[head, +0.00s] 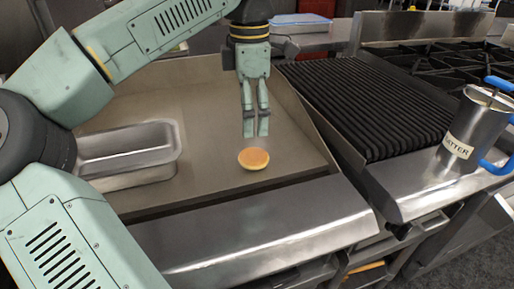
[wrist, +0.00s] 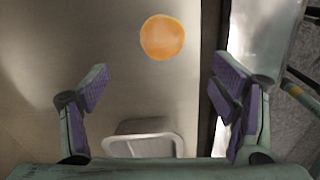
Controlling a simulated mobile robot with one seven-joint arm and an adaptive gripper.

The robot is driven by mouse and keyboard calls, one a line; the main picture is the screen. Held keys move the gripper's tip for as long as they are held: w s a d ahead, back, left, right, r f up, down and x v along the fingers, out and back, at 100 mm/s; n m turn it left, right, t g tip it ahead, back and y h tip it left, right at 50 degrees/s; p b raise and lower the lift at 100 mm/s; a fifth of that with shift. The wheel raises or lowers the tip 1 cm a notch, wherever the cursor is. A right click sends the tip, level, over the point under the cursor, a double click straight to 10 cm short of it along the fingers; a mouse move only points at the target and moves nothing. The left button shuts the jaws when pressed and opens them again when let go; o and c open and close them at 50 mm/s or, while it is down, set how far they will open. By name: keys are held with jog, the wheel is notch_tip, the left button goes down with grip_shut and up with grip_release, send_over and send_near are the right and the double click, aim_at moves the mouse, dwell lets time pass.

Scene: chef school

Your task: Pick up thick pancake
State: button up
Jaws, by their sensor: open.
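The thick pancake (head: 254,158) is round and golden with a paler side. It lies flat on the griddle near its front edge in the head view. In the wrist view the pancake (wrist: 162,37) is at the top, beyond the fingertips and between their lines. My gripper (head: 256,133) points down above the griddle, just behind the pancake in the head view. Its fingers are apart and empty. In the wrist view my gripper (wrist: 158,88) shows two purple-padded fingers spread wide, with nothing between them.
A metal pan (head: 128,157) stands left on the griddle (head: 205,125); it also shows in the wrist view (wrist: 143,146). A black ribbed grill (head: 370,100) lies to the right beyond a raised griddle wall. A batter dispenser (head: 476,128) with blue handles stands far right.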

aim_at(254, 155)
jog(key=f, duration=0.4)
jog(key=shift+s, duration=0.25)
jog(key=shift+w+d+f+p, duration=0.1)
jog(key=shift+f+p, duration=0.15)
jog(key=shift+f, duration=0.7)
jog(key=shift+s+d+f+p, duration=0.1)
jog(key=shift+d+f+p, duration=0.1)
jog(key=shift+f, duration=0.75)
jog(key=shift+w+d+f+p, duration=0.1)
jog(key=shift+f+p, duration=0.15)
jog(key=shift+f, duration=0.7)
jog(key=shift+c, duration=0.5)
jog(key=c, duration=1.2)
jog(key=shift+r, duration=0.15)
